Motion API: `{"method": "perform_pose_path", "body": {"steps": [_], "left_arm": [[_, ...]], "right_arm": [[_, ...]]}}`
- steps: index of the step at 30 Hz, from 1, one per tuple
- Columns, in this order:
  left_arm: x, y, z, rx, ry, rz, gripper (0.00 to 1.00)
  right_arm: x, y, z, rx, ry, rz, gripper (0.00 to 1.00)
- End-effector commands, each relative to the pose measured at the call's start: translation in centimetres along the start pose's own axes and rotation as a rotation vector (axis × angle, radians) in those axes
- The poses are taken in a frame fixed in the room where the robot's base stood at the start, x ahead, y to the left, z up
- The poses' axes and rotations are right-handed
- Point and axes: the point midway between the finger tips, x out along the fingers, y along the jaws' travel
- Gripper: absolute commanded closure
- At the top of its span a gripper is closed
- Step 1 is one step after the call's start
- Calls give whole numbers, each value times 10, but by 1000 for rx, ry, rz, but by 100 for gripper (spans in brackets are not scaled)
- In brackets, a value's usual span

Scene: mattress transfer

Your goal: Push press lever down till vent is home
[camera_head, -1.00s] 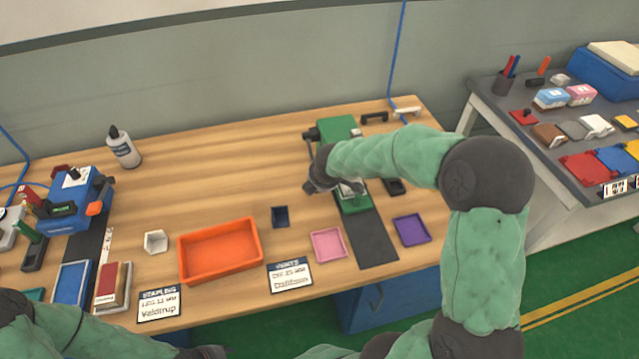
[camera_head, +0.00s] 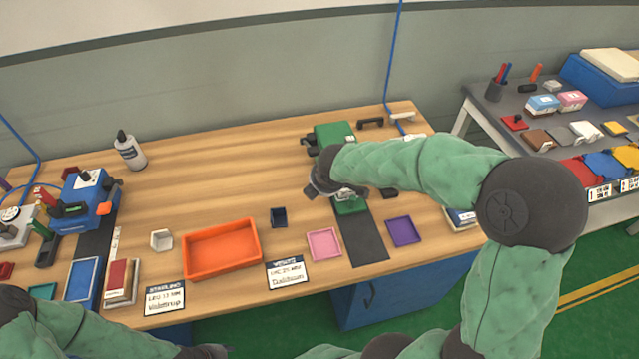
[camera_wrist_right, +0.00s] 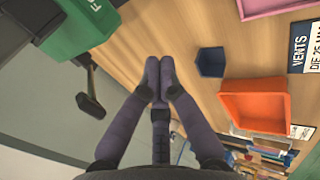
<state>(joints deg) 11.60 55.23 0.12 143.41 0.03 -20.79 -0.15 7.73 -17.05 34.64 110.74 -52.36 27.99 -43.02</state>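The green press (camera_head: 334,132) stands at the back right of the wooden bench; its green base (camera_head: 351,206) shows below my right forearm. In the right wrist view the press (camera_wrist_right: 88,22) is at upper left, and its lever with a dark knob (camera_wrist_right: 90,105) sticks out beside it. My right gripper (camera_head: 316,190) is in front of the press, left of the base. In the wrist view its fingertips (camera_wrist_right: 160,72) are together with nothing seen between them, apart from the lever knob. The vent is hidden behind my arm. My left gripper (camera_head: 208,351) is barely visible at the bottom edge.
An orange tray (camera_head: 222,248), a small navy bin (camera_head: 278,217), a pink tray (camera_head: 324,244) and a purple tray (camera_head: 404,231) lie on the bench. A blue machine (camera_head: 88,198) stands at left. The bench middle behind the orange tray is clear.

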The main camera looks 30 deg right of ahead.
Motion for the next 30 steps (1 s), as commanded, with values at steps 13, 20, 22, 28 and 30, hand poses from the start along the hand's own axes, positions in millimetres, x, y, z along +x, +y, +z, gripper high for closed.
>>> {"method": "perform_pose_path", "body": {"steps": [13,20,22,28,30], "left_arm": [[-10,4,1,0,-1,0,60],[-10,3,1,0,-1,0,60],[-10,3,1,0,-1,0,60],[-10,4,1,0,-1,0,60],[-10,4,1,0,-1,0,60]], "right_arm": [[-30,-6,0,-1,0,0,100],[-29,-6,0,0,0,1,100],[-29,-6,0,0,1,1,100],[-29,-6,0,0,1,1,100],[-29,-6,0,0,1,1,100]]}}
